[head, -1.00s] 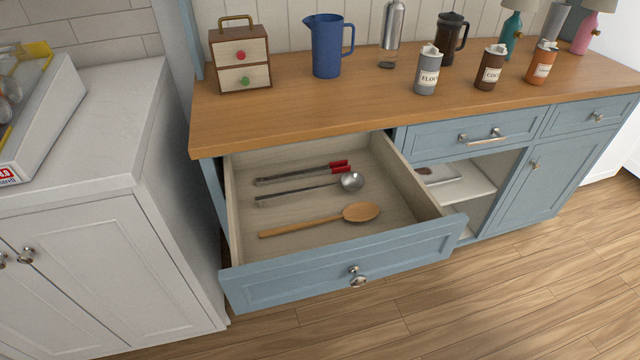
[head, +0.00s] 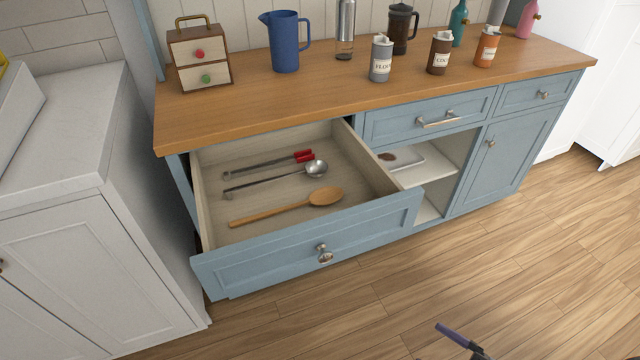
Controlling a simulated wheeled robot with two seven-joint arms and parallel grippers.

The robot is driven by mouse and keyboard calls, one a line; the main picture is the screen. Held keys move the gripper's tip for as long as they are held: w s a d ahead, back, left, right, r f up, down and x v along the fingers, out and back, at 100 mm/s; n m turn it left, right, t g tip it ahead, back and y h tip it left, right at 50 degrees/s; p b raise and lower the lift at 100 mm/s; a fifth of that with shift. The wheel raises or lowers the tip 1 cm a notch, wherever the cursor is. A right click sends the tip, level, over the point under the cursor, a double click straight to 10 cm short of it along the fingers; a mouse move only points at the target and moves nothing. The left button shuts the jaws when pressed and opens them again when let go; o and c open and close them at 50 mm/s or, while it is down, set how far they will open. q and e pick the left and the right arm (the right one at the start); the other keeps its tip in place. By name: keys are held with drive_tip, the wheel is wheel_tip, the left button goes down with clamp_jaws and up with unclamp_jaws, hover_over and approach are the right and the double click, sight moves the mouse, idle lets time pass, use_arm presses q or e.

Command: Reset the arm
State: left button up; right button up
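Part of a dark gripper with a purplish finger, which looks like my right gripper (head: 464,343), shows at the bottom edge, right of centre, over the wood floor. Most of it is cut off by the frame, so I cannot tell whether it is open or shut. It is apart from the furniture, in front of and to the right of the open drawer (head: 300,256). My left gripper is out of view.
The pulled-out drawer holds tongs (head: 270,163), a ladle (head: 316,169) and a wooden spoon (head: 322,197). The wooden counter (head: 330,95) carries a blue pitcher (head: 285,42), canisters and bottles. A white cabinet (head: 60,170) stands left. The floor at right is clear.

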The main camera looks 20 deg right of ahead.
drive_tip(key=s+d+f+m+g+h, duration=0.25)
drive_tip(key=d+f+h, duration=0.2)
drive_tip(key=f, duration=0.25)
drive_tip(key=s+d+f+m+g+h, duration=0.1)
drive_tip(key=d+f+m+g+h, duration=0.15)
drive_tip(key=d+f, duration=0.3)
drive_tip(key=s+d+f+m+g+h, duration=0.3)
drive_tip(key=s+d+f+g+h, duration=0.4)
drive_tip(key=s+d, duration=0.4)
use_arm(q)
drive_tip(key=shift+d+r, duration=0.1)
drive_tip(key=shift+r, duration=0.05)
use_arm(e)
drive_tip(key=s+a+f+m+g+y, duration=0.1)
drive_tip(key=s+a+f+y, duration=0.1)
drive_tip(key=a, duration=1)
drive_tip(key=s+a+f+m+g+y, duration=0.1)
drive_tip(key=s+a+f, duration=0.4)
drive_tip(key=a, duration=0.7)
drive_tip(key=g+y, duration=0.1)
drive_tip(key=y, duration=0.1)
drive_tip(key=shift+a+g+y, duration=0.3)
drive_tip(key=shift+a, duration=0.1)
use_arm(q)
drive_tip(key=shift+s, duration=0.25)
